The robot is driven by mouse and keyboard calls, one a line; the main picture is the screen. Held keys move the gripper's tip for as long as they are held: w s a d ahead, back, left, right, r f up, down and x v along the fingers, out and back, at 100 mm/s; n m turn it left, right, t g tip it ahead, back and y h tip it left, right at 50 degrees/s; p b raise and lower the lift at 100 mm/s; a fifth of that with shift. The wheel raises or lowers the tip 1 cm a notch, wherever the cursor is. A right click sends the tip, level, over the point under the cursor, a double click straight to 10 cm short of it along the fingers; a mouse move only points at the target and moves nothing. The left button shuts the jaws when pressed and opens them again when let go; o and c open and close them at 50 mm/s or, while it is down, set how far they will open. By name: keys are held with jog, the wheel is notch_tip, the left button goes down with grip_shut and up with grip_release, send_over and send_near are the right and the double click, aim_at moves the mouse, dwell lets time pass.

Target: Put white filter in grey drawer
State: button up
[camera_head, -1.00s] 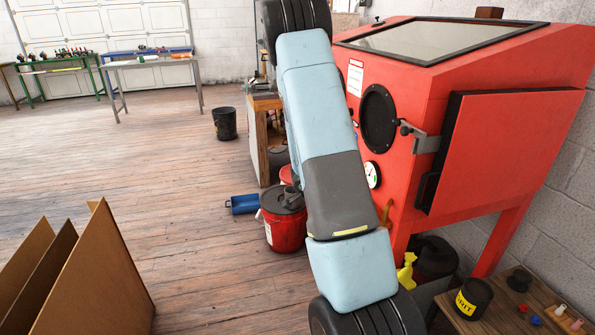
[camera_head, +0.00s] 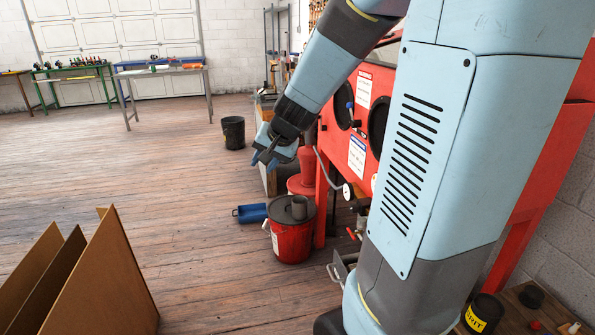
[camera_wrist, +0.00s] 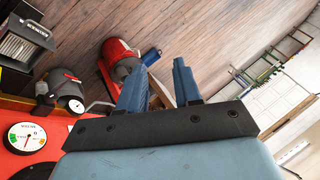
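My gripper (camera_head: 264,158) hangs in the air at the middle of the head view, left of the red cabinet. In the wrist view its two blue fingers (camera_wrist: 160,68) stand apart with nothing visible between them, so it is open and empty. My arm hides much of the cabinet and the space behind it.
The red cabinet (camera_head: 346,168) stands at the right. A red bucket (camera_head: 292,243) and a blue object (camera_head: 250,213) are on the floor beside it. A black bin (camera_head: 233,132) stands farther back. Brown panels (camera_head: 108,280) lean at lower left. The middle floor is clear.

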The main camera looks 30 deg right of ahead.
jog(key=s+a+r+n+h, duration=0.1)
jog(key=s+r+n, duration=0.2)
jog(key=s, duration=0.8)
jog(key=s+a+r+n+g+h, duration=0.1)
jog(key=s+r+n, duration=0.2)
jog(key=s, duration=0.8)
jog(key=shift+r+n, duration=0.3)
jog(key=shift+r, duration=0.65)
jog(key=shift+w, duration=0.1)
